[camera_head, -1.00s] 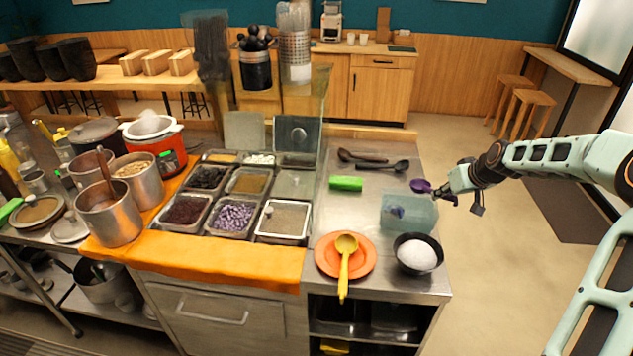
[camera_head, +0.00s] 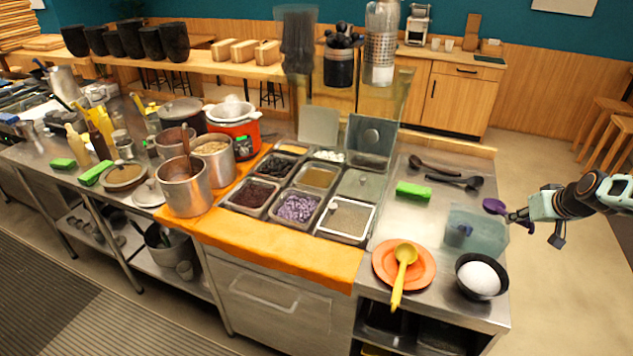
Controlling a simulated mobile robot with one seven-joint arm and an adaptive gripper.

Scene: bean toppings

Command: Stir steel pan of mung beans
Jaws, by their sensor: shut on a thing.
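My gripper (camera_head: 522,216) is at the right, beyond the counter's right edge, shut on a purple spoon (camera_head: 495,206). The spoon's bowl points left, near a translucent bluish container (camera_head: 476,229). A steel insert pan with greenish-brown contents (camera_head: 319,177) sits in the topping rack at the counter's middle, well left of my gripper. I cannot tell for sure which holds mung beans.
An orange plate with a yellow ladle (camera_head: 403,268) and a black bowl of white contents (camera_head: 480,278) stand at the front right. A green block (camera_head: 413,190) and dark ladles (camera_head: 455,180) lie behind. A red cooker (camera_head: 235,133) stands behind the pots. Floor is open at right.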

